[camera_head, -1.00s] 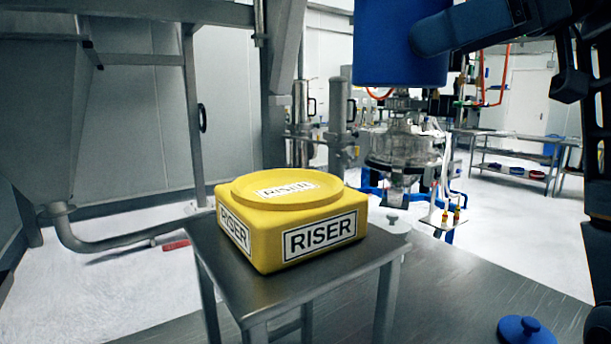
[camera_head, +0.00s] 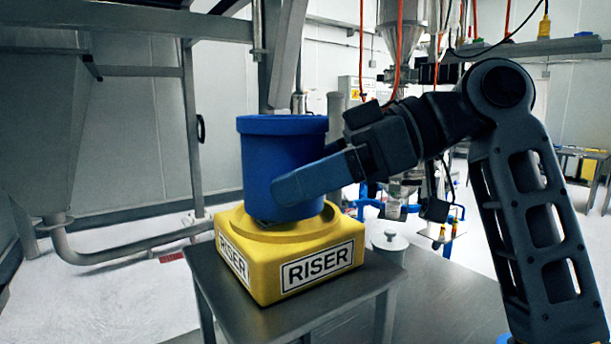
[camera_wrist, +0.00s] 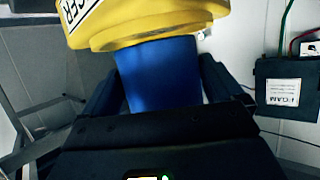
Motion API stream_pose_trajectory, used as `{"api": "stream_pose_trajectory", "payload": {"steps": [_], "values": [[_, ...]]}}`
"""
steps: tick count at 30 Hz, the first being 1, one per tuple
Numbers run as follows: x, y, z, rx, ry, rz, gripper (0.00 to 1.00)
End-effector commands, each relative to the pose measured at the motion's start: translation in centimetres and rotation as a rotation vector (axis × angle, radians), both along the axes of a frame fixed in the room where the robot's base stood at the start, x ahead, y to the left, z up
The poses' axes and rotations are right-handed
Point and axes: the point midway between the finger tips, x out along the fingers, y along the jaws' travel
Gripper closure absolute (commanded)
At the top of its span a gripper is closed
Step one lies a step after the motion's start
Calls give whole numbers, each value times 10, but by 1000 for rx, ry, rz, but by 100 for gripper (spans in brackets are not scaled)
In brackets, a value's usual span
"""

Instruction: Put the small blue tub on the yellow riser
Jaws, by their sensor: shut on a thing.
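The small blue tub (camera_head: 283,155) is upright over the round raised top of the yellow riser (camera_head: 290,262). Its base overlaps the riser's round top in the head view; I cannot tell whether it touches. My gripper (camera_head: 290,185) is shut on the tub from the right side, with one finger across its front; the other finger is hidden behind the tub. In the wrist view the tub (camera_wrist: 160,75) sits between both fingers, with the riser (camera_wrist: 150,22) beyond it.
The riser stands on a small grey metal table (camera_head: 225,290). A grey lidded thing (camera_head: 390,243) is just right of the riser. A metal frame post (camera_head: 193,130) rises at the left. The wrist view also shows a dark labelled box (camera_wrist: 283,85).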

Motion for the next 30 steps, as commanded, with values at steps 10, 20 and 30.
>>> {"api": "stream_pose_trajectory", "payload": {"steps": [10, 20, 30], "values": [[0, 0, -10, 1, -1, -1, 40], [0, 0, -12, 1, -1, 0, 0], [0, -21, -1, 2, -3, -3, 0]]}}
